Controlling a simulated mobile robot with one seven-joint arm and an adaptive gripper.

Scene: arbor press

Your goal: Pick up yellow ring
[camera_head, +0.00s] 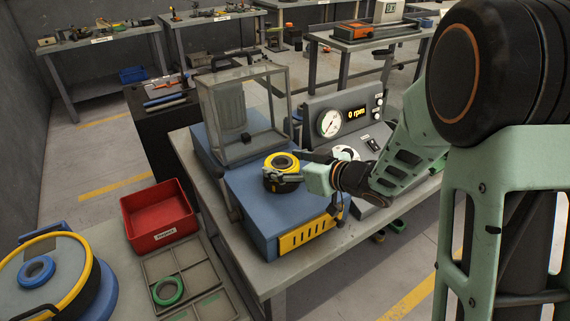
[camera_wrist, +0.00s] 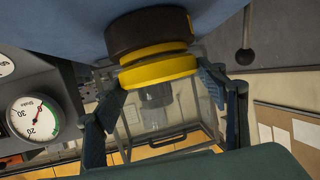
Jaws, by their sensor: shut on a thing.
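The yellow ring (camera_head: 282,158) sits on top of a dark round part (camera_head: 282,183) on the blue machine. In the wrist view the yellow ring (camera_wrist: 157,71) lies between the two fingers, with the dark part (camera_wrist: 148,32) against its other side. My gripper (camera_head: 281,176) reaches in from the right, level with the ring. It also shows in the wrist view (camera_wrist: 158,76), with a finger at each side of the ring, shut on it. I cannot tell whether the ring is clear of the dark part.
A clear guard box (camera_head: 243,110) stands just behind on the blue machine (camera_head: 270,210). A console with a dial (camera_head: 329,123) is at the right. A red bin (camera_head: 158,215), a tray with a green ring (camera_head: 168,291) and a round fixture with a blue ring (camera_head: 37,270) are at the front left.

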